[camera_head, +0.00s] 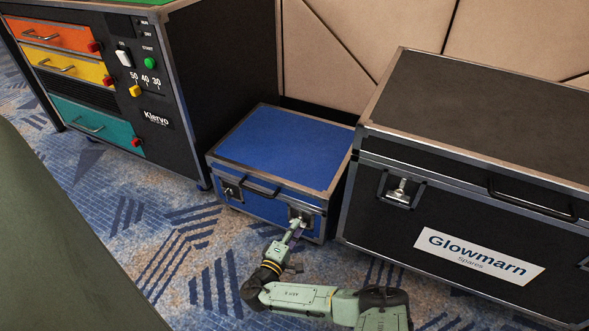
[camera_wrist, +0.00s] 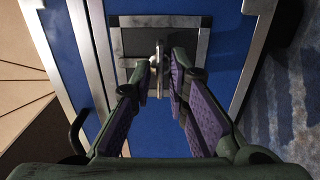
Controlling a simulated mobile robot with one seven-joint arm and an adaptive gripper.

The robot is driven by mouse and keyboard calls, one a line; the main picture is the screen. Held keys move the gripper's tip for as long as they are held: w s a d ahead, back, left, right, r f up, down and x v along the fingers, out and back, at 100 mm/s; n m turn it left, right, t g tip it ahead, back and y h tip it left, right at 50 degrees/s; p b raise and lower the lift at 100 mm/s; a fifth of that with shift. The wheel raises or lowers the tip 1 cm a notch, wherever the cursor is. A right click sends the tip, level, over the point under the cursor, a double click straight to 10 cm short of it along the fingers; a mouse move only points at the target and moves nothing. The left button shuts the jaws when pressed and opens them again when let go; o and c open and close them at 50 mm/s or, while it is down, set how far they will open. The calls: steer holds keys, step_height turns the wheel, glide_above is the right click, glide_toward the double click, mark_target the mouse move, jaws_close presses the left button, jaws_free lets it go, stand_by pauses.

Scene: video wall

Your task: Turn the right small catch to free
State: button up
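The small blue case (camera_head: 285,148) stands on the floor with metal edging. Its right small catch (camera_head: 301,213) is on the front near the right corner, and its left small catch (camera_head: 231,190) is on the other side of the handle. In the wrist view the right catch is a metal thumb-turn (camera_wrist: 158,55) on a grey plate (camera_wrist: 130,40). My gripper (camera_head: 295,230) is at the right catch. In the wrist view its purple-padded fingers (camera_wrist: 160,80) stand apart, one on each side of the thumb-turn. Contact with it cannot be told.
The large black Glowmarn case (camera_head: 470,215) stands close on the right, with its own catch (camera_head: 400,190). A black cabinet (camera_head: 215,75) with coloured drawers and buttons stands at the left. The blue case's handle (camera_head: 260,187) juts out left of my gripper. Patterned carpet lies open in front.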

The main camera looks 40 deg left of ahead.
jaws_close()
steer(key=shift+r+n+p, duration=0.1)
steer(key=shift+n+p, duration=0.2)
steer(key=shift+p, duration=0.1)
steer(key=n+p, duration=1.3)
steer(key=n, duration=0.4)
steer(key=shift+n, duration=0.3)
stand_by(0.5)
